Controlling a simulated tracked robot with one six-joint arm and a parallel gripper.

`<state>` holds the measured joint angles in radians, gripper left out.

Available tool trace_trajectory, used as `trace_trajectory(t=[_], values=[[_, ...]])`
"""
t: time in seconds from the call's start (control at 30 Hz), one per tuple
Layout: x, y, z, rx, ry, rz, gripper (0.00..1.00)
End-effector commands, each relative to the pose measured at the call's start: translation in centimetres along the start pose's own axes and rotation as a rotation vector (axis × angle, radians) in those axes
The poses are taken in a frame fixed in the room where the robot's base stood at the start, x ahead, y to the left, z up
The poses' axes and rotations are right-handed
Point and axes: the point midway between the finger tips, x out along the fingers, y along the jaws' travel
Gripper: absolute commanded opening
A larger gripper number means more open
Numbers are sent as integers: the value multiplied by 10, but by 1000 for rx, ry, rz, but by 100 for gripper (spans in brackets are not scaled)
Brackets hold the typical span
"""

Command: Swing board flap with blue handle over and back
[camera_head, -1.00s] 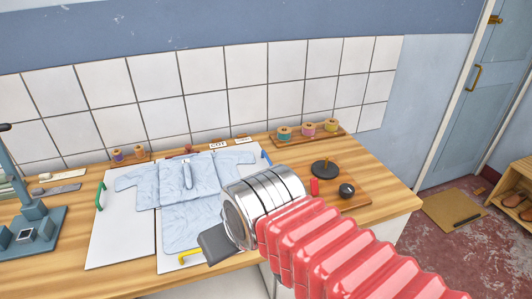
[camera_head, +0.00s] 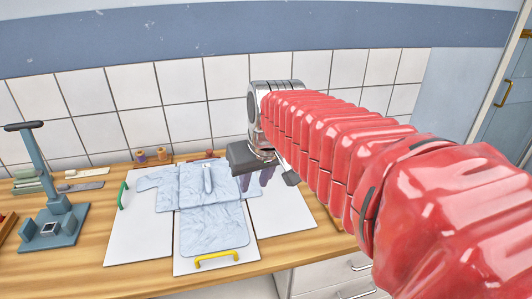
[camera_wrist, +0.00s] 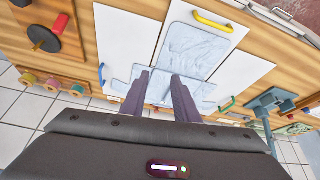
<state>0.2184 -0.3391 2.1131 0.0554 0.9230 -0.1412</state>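The folding board has white flaps, with a light blue shirt (camera_head: 205,225) lying on it; the shirt also shows in the wrist view (camera_wrist: 188,48). The blue handle (camera_wrist: 101,74) is on the outer edge of the board flap (camera_wrist: 125,40), at left in the wrist view. In the head view this flap (camera_head: 285,212) is at right, lying flat, and its handle is hidden behind my gripper. My gripper (camera_head: 257,178) hangs above the flap's back part. In the wrist view its two dark fingers (camera_wrist: 160,92) are apart, with no object held between them.
The board also has a yellow handle (camera_head: 216,259) at front and a green handle (camera_head: 122,195) at left. A blue-grey press stand (camera_head: 52,215) stands left. Thread spools (camera_wrist: 50,84) and a black knob on a wooden plate (camera_wrist: 45,38) lie beyond the blue-handled side.

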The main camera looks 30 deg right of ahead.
Motion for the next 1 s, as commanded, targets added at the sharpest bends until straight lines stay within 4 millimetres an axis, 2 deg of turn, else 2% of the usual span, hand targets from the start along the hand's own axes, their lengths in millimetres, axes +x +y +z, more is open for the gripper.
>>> trace_trajectory(t=[0.2,0.5,0.8,1.0], values=[[15,31,-40,29,-14,14,28],[42,80,-86,67,-30,29,28],[75,138,-123,105,-44,42,28],[99,178,-139,128,-52,51,28]])
